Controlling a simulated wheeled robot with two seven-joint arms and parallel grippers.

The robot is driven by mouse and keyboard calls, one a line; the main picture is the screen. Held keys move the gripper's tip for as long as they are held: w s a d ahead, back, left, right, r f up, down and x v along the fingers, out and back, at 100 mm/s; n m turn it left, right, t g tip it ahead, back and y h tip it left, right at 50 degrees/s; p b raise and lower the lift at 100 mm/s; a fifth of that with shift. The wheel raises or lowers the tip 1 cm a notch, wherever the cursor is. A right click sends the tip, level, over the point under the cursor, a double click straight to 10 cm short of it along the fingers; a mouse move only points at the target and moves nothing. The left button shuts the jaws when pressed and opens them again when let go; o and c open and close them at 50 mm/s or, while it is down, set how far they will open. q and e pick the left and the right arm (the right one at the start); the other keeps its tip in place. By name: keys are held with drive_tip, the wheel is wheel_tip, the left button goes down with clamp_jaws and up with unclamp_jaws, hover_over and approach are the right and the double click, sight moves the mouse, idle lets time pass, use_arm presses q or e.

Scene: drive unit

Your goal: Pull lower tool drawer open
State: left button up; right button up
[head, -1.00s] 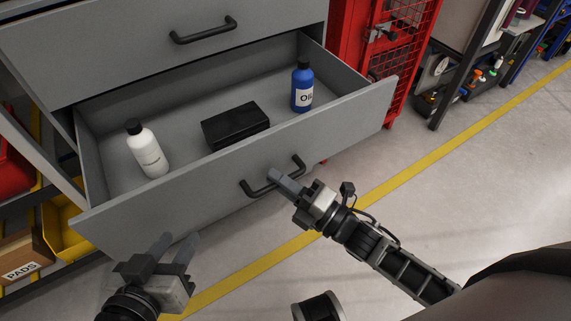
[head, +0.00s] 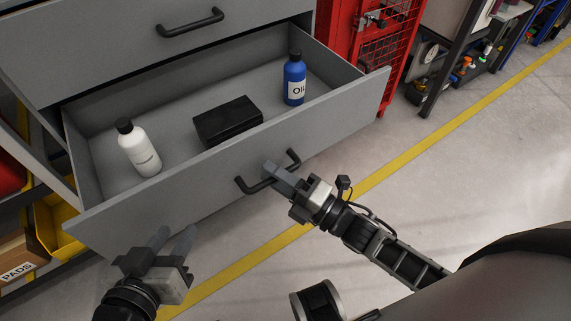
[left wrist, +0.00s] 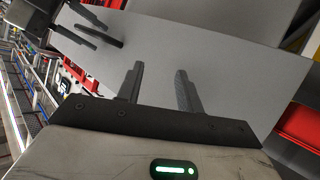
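The lower drawer (head: 330,118) is grey and stands pulled out, with its inside showing in the head view. Its dark bar handle (head: 262,185) is on the front face. My right gripper (head: 280,175) is at the handle, with its fingers around the bar; they look closed on it. My left gripper (head: 172,240) is open and empty, low in front of the drawer's left part, apart from it. In the left wrist view, the left fingers (left wrist: 160,90) stand apart before the grey drawer front (left wrist: 220,65).
In the drawer are a white bottle (head: 139,150), a black box (head: 228,122) and a blue oil bottle (head: 294,80). The closed upper drawer (head: 120,45) is above. A red cabinet (head: 350,35) stands right of it, yellow bins (head: 55,225) left. The floor (head: 480,180) at right is clear.

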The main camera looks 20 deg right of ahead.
drive_tip(key=shift+s+d, duration=0.2)
drive_tip(key=shift+s, duration=0.05)
use_arm(q)
drive_tip(key=shift+a+f+g+p, duration=0.25)
drive_tip(key=shift+f+g+p, duration=0.15)
drive_tip(key=shift+f+p, duration=0.25)
use_arm(e)
drive_tip(key=v, duration=1.5)
use_arm(q)
drive_tip(key=shift+r, duration=0.1)
use_arm(e)
drive_tip(key=shift+s+f, duration=0.1)
